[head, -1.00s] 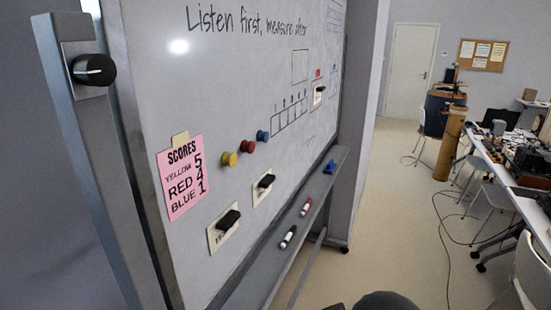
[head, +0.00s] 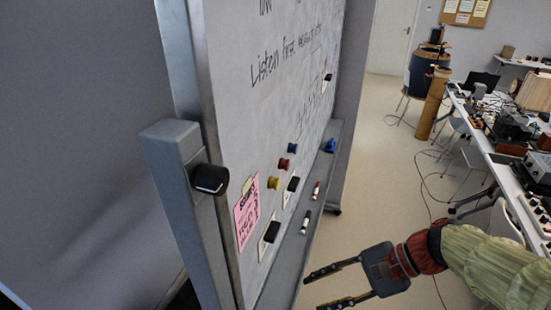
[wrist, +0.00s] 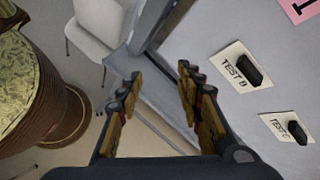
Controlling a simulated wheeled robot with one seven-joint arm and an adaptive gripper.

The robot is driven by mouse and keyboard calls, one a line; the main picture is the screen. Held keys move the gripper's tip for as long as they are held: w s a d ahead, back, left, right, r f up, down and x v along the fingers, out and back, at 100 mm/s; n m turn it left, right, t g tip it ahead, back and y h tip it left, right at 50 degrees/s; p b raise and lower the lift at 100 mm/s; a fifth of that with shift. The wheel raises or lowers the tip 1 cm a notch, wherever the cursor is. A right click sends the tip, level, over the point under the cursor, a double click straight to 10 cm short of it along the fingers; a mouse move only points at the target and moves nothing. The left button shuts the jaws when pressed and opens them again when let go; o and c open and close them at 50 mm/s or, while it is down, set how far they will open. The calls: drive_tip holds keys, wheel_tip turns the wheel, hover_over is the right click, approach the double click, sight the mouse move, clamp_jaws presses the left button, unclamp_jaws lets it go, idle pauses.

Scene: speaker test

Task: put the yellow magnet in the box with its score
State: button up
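The yellow magnet (head: 272,183) sits on the whiteboard, below the red magnet (head: 283,163) and blue magnet (head: 292,147). The pink score sheet (head: 247,212) is left of it; in the earlier head view it reads yellow 5, red 4, blue 1. The row of drawn boxes (head: 311,104) is farther along the board, too slanted to read. My gripper (head: 313,292) is open and empty, out in front of the board, lower and nearer than the magnets. In the wrist view its fingers (wrist: 160,80) are spread with nothing between; the yellow magnet is not seen there.
The marker tray (head: 294,245) runs along the board's bottom with markers and a blue eraser (head: 329,145). Cards with black magnets, TEST B (wrist: 242,68) and another (wrist: 290,130), are on the board. A black knob (head: 210,179) juts from the frame. A cluttered bench (head: 490,135) stands right.

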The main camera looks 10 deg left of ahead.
drive_tip(key=w+a+r+m+y+p, duration=0.35)
drive_tip(key=w+r+p, duration=0.25)
drive_tip(key=r, duration=0.2)
drive_tip(key=m+t+y+p, duration=0.4)
drive_tip(key=m+y+p, duration=0.1)
drive_tip(key=m+p, duration=0.15)
approach(279, 184)
drive_tip(key=shift+w+a+r+b, duration=0.1)
drive_tip(key=shift+w+a+b, duration=0.1)
drive_tip(key=shift+a, duration=1.25)
drive_tip(key=shift+w+a+f+b, duration=0.1)
drive_tip(key=shift+w+a, duration=0.15)
drive_tip(key=shift+a, duration=1.15)
drive_tip(key=shift+w+a+r+b, duration=0.1)
drive_tip(key=shift+w+a+b, duration=0.1)
drive_tip(key=shift+a, duration=1.25)
drive_tip(key=c, duration=0.9)
